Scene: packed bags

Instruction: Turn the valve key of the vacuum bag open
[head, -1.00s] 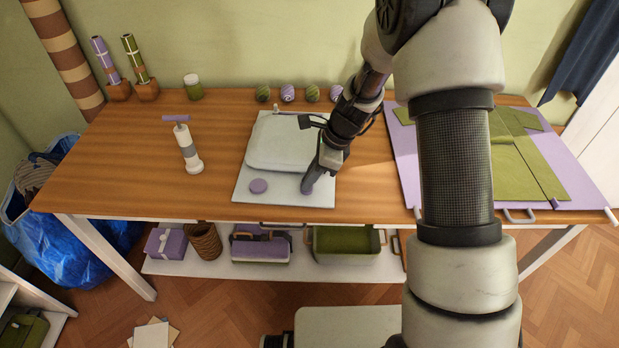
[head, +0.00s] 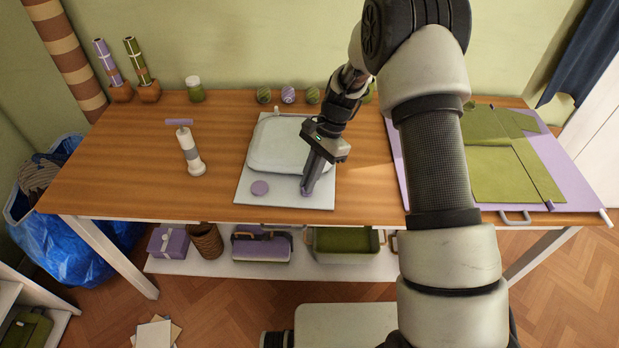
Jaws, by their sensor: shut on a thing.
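The vacuum bag (head: 280,146) is a pale grey, puffed pad on a flat light board (head: 285,198) in the middle of the table. A round purple disc (head: 260,188) lies on the board's front left. My gripper (head: 306,190) points down at the front right of the board, its fingertips low near the surface. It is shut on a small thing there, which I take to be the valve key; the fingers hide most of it. How far the key is turned cannot be told.
A white hand pump (head: 189,152) with a purple handle stands at left. A green jar (head: 195,90) and several yarn balls (head: 288,94) line the back. Bare wood (head: 120,180) shows at front left.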

